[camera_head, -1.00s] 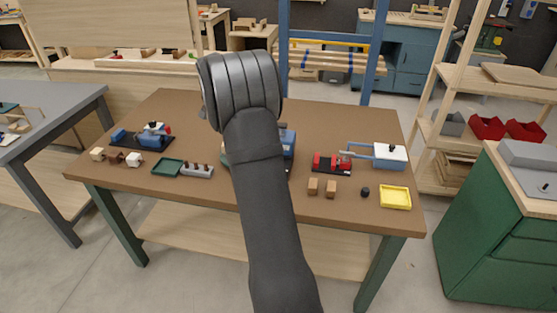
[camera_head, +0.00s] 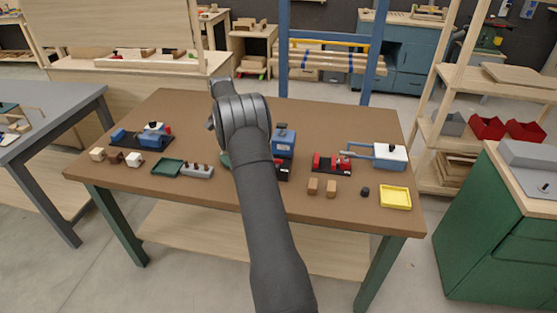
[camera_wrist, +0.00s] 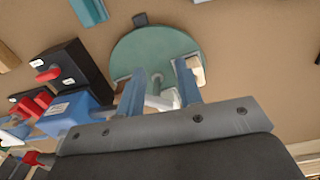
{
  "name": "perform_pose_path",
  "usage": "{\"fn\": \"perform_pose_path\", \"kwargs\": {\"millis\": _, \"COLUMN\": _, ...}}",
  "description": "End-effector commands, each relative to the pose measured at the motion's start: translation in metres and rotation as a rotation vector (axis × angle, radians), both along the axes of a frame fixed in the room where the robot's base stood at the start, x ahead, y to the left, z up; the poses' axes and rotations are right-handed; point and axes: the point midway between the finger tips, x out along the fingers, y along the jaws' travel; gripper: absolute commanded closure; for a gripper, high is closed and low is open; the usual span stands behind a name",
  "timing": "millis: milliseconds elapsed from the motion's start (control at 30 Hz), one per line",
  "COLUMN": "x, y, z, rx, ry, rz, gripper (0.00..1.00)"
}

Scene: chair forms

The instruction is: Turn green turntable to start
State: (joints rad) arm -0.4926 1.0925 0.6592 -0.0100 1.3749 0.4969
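The green turntable (camera_wrist: 150,50) is a round disc in the upper middle of the wrist view. A small dark tab (camera_wrist: 140,19) sits at its far rim. In the head view only a sliver of the turntable (camera_head: 225,158) shows, as my arm hides the rest. My gripper (camera_wrist: 159,68) is over the disc with its two blue-grey fingers apart. Pale block-like pieces (camera_wrist: 196,72) show close to the fingers; I cannot tell whether the fingers touch them. In the head view my gripper is hidden behind my arm.
A blue machine (camera_head: 283,142) stands just right of my arm. A red vise-like fixture (camera_head: 332,163), a blue press with a white top (camera_head: 390,156) and a yellow tray (camera_head: 396,197) stand farther right. A green tray (camera_head: 167,168) lies left. The back of the table is clear.

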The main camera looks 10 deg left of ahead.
Motion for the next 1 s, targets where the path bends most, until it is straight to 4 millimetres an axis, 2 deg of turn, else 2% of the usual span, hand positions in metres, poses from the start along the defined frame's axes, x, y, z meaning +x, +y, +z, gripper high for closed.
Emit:
{"fn": "perform_pose_path", "kwargs": {"millis": 33, "x": 0.001, "y": 0.000, "z": -0.008, "rx": 0.000, "ry": 0.018, "rz": 0.001, "gripper": 0.67}}
{"fn": "perform_pose_path", "kwargs": {"millis": 100, "x": 0.000, "y": -0.005, "z": 0.007, "rx": 0.003, "ry": 0.018, "rz": 0.001, "gripper": 0.67}}
{"fn": "perform_pose_path", "kwargs": {"millis": 467, "x": -0.015, "y": -0.072, "z": 0.010, "rx": 0.002, "ry": 0.019, "rz": -0.001, "gripper": 0.67}}
{"fn": "perform_pose_path", "kwargs": {"millis": 1000, "x": -0.063, "y": -0.167, "z": 0.012, "rx": 0.003, "ry": 0.018, "rz": 0.000, "gripper": 0.67}}
